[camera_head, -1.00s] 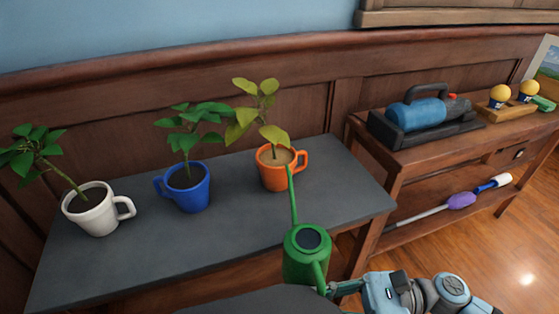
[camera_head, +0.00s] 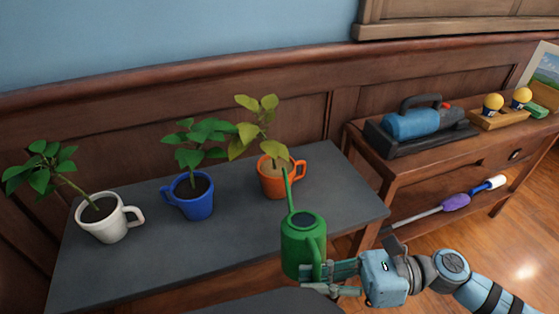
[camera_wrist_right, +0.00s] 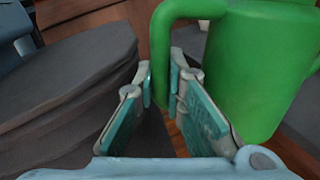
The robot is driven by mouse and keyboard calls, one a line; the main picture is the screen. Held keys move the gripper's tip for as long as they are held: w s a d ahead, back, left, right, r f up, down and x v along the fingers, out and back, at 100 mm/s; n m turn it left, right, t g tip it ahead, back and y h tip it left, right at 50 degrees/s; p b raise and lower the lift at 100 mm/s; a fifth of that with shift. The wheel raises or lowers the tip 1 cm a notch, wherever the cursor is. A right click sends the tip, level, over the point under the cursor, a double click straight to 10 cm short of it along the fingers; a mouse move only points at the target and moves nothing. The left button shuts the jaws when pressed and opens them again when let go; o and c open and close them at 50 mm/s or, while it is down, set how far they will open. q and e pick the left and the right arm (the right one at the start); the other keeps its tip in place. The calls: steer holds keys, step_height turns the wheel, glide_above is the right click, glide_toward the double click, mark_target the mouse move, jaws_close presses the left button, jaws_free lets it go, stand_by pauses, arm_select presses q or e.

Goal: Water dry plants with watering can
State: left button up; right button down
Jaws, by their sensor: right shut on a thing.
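The green watering can (camera_head: 300,250) is upright in front of the table, its long spout reaching up to the orange mug (camera_head: 275,186). The mug holds a plant with yellowish leaves (camera_head: 258,128) in pale, dry-looking soil. My right gripper (camera_head: 328,278) is shut on the can's handle; the can (camera_wrist_right: 258,70) and its handle also show in the right wrist view. The blue mug (camera_head: 199,206) and the white mug (camera_head: 106,228) hold green-leaved plants in dark soil. Whether water flows from the spout cannot be told. My left gripper is not in view.
The mugs stand on a dark grey tabletop (camera_head: 240,225) against a wood-panelled wall. To the right, a wooden shelf unit (camera_head: 400,160) holds a blue machine (camera_head: 412,124) and yellow balls on a wooden stand (camera_head: 500,120). A purple-and-blue duster (camera_head: 456,202) lies on its lower shelf.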

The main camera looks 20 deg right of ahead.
mark_target(320, 262)
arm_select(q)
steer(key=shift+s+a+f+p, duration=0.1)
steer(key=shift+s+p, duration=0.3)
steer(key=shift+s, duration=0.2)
arm_select(e)
steer(key=shift+w+r, duration=0.2)
steer(key=shift+r, duration=0.5)
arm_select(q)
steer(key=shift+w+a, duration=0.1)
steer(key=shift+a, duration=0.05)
arm_select(e)
steer(key=shift+w+r+m, duration=0.1)
steer(key=shift+r+m, duration=0.15)
steer(key=shift+m, duration=0.05)
steer(key=shift+w+r+p, duration=0.1)
steer(key=shift+r+p, duration=0.15)
steer(key=shift+p, duration=0.1)
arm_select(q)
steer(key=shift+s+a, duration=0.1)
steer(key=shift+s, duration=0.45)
arm_select(e)
steer(key=shift+r, duration=0.1)
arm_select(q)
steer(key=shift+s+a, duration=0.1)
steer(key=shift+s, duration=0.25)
arm_select(e)
steer(key=shift+w+r+m, duration=0.2)
steer(key=shift+r+m, duration=0.1)
